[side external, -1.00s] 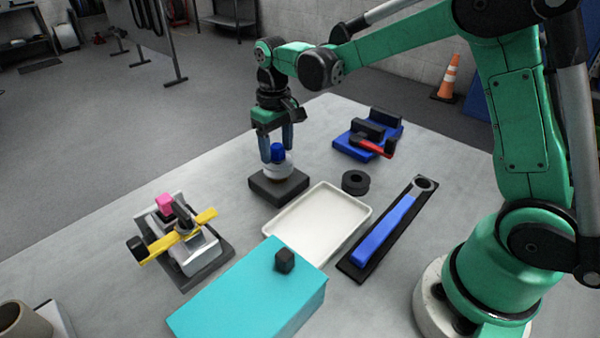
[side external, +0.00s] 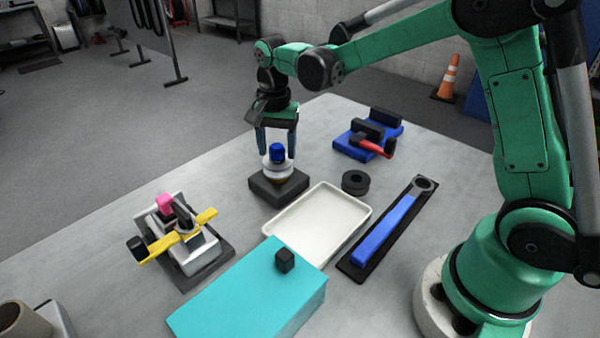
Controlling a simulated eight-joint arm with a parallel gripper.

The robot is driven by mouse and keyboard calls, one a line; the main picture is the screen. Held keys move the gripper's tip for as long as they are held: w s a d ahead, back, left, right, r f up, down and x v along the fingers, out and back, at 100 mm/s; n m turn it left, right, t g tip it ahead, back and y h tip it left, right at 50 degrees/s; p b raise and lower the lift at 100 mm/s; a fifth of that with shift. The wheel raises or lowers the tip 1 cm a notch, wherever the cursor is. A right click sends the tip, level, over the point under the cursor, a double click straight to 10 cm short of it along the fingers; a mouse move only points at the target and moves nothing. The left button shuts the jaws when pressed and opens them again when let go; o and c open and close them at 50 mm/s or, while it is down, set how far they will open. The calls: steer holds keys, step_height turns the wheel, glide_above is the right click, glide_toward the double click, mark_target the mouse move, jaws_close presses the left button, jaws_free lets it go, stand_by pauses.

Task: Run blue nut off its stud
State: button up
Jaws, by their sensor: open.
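The blue nut (side external: 277,153) sits on top of a pale round hub (side external: 278,168) that stands on a dark square base (side external: 266,187). The stud is hidden under the nut. My gripper (side external: 277,153) points down over the hub, its two fingers open on either side of the nut. I cannot tell from this view whether either finger touches the nut.
A white tray (side external: 279,228) lies in front of the base, with a black ring (side external: 355,182) and a blue-handled wrench (side external: 385,229) to its right. A teal box (side external: 230,299), a yellow-handled fixture (side external: 190,240) and a blue clamp (side external: 352,145) stand around.

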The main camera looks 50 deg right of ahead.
steer(key=m, duration=0.6)
jaws_close()
steer(key=n, duration=1.1)
steer(key=shift+r+n, duration=0.1)
steer(key=shift+n, duration=0.3)
steer(key=n, duration=1.2)
jaws_free()
